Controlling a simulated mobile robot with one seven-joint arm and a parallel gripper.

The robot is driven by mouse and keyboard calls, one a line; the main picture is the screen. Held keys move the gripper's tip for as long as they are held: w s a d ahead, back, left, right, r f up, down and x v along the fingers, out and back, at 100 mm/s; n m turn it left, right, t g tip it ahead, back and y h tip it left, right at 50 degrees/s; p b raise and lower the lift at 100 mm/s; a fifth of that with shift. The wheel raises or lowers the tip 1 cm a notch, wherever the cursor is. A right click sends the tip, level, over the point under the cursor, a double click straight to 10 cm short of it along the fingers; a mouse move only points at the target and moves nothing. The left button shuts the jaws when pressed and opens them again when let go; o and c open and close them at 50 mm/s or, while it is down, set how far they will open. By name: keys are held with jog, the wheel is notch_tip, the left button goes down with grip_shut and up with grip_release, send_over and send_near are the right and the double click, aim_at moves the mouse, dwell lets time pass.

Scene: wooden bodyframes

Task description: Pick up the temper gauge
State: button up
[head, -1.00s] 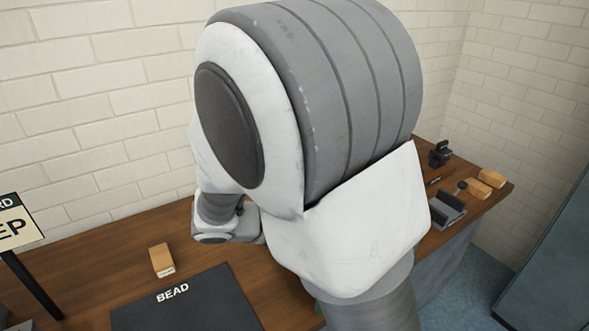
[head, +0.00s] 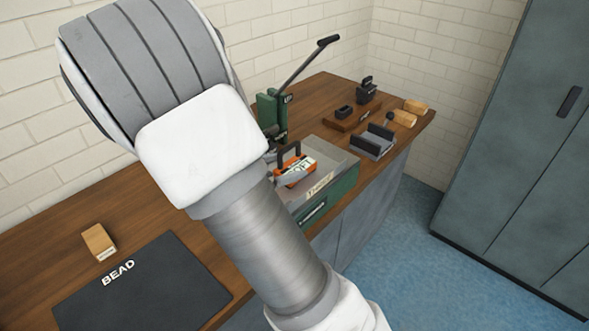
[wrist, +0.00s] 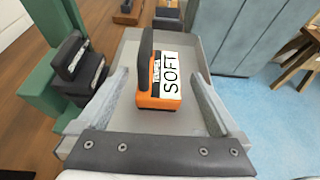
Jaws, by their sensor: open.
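The temper gauge is an orange block with a black upright handle and a white label reading SOFT. In the wrist view the gauge (wrist: 158,98) stands upright on the grey top of a green unit (wrist: 140,55). In the head view the gauge (head: 296,172) shows just right of my arm, on that unit (head: 335,152). My gripper (wrist: 156,78) is open, one finger to the left and one to the right of the gauge, with gaps visible on both sides. I cannot tell how far its fingers are above the grey top. My arm hides most of the gripper in the head view.
A green lever press (head: 272,108) stands close behind the gauge. A grey fixture (head: 373,142), a small wooden tray (head: 350,118) and wooden blocks (head: 405,118) lie to the right. A BEAD mat (head: 145,285) and another block (head: 99,241) lie at left.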

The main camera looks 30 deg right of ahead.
aim_at(297, 164)
jog(key=shift+f+b+x, duration=0.1)
jog(key=shift+b+x, duration=0.25)
jog(key=shift+x, duration=1)
jog(key=shift+f+b+x, duration=0.15)
jog(key=shift+b+x, duration=0.2)
jog(key=shift+x, duration=1.05)
jog(key=shift+a, duration=0.15)
jog(key=shift+c, duration=0.3)
jog(key=c, duration=1.4)
grip_shut()
jog(key=shift+r, duration=0.15)
